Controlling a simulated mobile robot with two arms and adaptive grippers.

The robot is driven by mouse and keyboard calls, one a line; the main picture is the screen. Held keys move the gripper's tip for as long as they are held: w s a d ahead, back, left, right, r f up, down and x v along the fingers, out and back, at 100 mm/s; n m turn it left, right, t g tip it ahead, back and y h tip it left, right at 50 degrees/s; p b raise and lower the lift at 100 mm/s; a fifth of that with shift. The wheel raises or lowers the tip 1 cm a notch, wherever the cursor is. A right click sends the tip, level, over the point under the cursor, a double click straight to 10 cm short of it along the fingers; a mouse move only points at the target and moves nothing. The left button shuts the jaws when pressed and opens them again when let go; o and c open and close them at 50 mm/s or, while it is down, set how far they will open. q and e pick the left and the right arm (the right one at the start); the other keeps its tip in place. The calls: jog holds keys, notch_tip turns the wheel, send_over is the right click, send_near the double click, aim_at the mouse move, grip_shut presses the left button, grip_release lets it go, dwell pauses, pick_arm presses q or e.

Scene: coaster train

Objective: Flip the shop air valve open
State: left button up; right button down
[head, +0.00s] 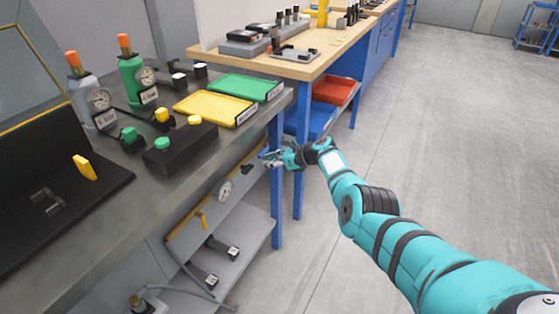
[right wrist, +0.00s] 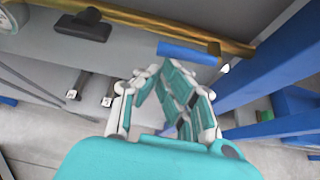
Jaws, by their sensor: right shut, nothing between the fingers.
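A blue lever handle (right wrist: 188,53) lies beside the brass pipe (right wrist: 150,20) in the right wrist view, roughly along the pipe's line. The pipe also shows in the head view (head: 188,229), running under the front of the workbench. My right gripper (head: 268,157) is at the pipe's far end, below the bench edge. In the right wrist view its fingers (right wrist: 168,68) are shut and empty, with the tips just short of the blue lever. I cannot tell whether they touch it. The valve body is partly hidden. My left gripper is not in view.
A blue table leg (head: 277,200) stands close to my right gripper. The bench above holds a yellow tray (head: 215,107) and green tray (head: 246,87). Open floor (head: 450,130) lies to the right.

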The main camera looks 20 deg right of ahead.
jog(key=v, duration=1.2)
jog(key=shift+a, duration=0.15)
